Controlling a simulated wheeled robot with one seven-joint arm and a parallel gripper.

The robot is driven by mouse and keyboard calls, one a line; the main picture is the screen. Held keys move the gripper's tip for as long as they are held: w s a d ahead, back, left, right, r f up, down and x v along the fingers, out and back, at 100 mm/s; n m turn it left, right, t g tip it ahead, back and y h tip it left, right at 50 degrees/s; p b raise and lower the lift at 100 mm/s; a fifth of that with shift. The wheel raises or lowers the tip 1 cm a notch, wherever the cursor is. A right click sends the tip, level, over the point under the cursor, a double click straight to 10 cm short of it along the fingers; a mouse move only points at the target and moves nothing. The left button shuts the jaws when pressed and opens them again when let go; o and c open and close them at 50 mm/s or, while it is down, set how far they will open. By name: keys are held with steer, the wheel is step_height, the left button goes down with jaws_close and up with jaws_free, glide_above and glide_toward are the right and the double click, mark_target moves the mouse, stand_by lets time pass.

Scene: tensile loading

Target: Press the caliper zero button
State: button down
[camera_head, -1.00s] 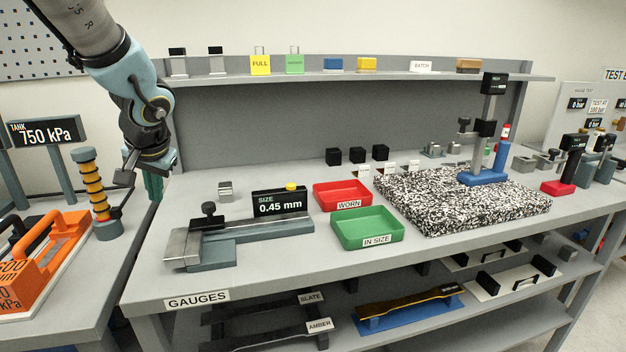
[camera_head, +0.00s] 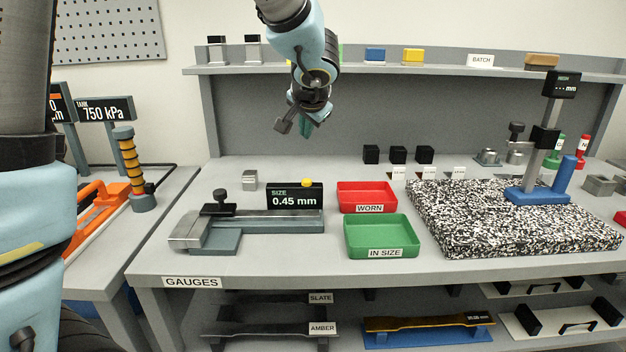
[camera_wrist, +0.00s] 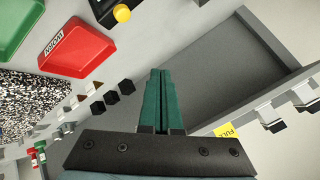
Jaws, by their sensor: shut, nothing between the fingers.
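The caliper (camera_head: 245,232) lies on the gauges bench, with a black display (camera_head: 295,197) reading SIZE 0.45 mm. A yellow button (camera_head: 307,183) sits on top of the display; it also shows in the wrist view (camera_wrist: 122,13) at the top edge. My gripper (camera_head: 304,126) hangs in the air above and behind the display, well apart from the button. In the wrist view its green fingers (camera_wrist: 159,80) are together with nothing between them.
A red WORN tray (camera_head: 367,196) and a green IN SIZE tray (camera_head: 382,236) stand right of the caliper. A small metal block (camera_head: 250,180) sits behind it. Black cubes (camera_head: 397,155) stand farther back. A speckled plate (camera_head: 450,225) with a stand is at right. A shelf (camera_head: 440,70) runs behind.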

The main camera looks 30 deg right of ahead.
steer(key=b, duration=0.6)
glide_above(306, 187)
step_height(306, 187, down, 8)
steer(key=shift+r, duration=0.1)
steer(key=shift+f+b, duration=0.5)
steer(key=shift+f, duration=0.05)
steer(key=shift+f+b, duration=0.2)
steer(key=shift+b, duration=0.15)
stand_by(1.4)
steer(key=shift+f+b, duration=0.25)
steer(key=shift+b, duration=0.15)
steer(key=shift+f+b, duration=0.5)
steer(key=shift+b, duration=0.2)
stand_by(0.8)
stand_by(0.3)
steer(key=shift+r+p, duration=0.55)
steer(key=shift+r, duration=0.45)
